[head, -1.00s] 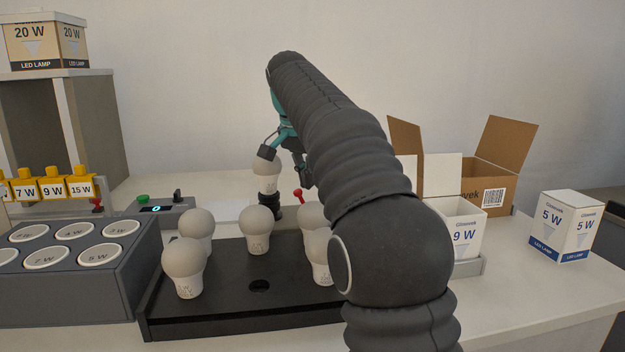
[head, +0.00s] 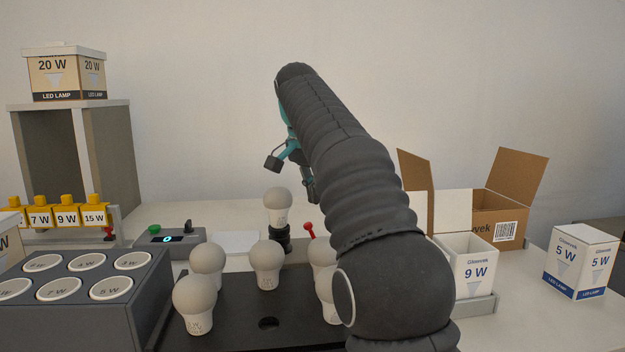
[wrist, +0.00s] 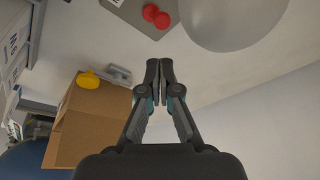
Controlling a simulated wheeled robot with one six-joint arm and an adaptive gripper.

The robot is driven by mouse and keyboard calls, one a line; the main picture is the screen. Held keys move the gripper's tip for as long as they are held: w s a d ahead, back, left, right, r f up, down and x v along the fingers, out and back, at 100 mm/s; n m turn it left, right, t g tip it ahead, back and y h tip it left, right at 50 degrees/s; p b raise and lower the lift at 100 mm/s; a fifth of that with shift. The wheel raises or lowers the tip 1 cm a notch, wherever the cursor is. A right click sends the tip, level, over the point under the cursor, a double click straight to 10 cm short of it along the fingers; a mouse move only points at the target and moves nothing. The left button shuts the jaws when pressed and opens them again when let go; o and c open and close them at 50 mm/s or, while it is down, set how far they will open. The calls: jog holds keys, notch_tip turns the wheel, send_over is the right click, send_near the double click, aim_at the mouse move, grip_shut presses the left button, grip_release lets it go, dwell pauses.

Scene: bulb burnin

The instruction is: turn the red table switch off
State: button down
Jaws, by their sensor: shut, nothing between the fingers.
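The red table switch (head: 309,229) stands just right of the socket with a bulb (head: 277,205). In the head view it has a round red top on a red stem, leaning left. The wrist view shows two red rounded parts (wrist: 156,15) on a grey plate (wrist: 135,12), probably this switch. My gripper (wrist: 160,68) is shut and empty, apart from the red parts. In the head view my gripper (head: 309,188) is above the switch, partly hidden by my arm. A large pale rounded shape (wrist: 230,18), probably the bulb, is close by in the wrist view.
Several bulbs stand on a black tray (head: 235,325) in front. A grey box with a green button (head: 155,229) lies left of the socket. An open brown carton (head: 497,210) and a white 9 W box (head: 470,262) stand right of my arm.

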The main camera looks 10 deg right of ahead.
jog(key=shift+v, duration=2.1)
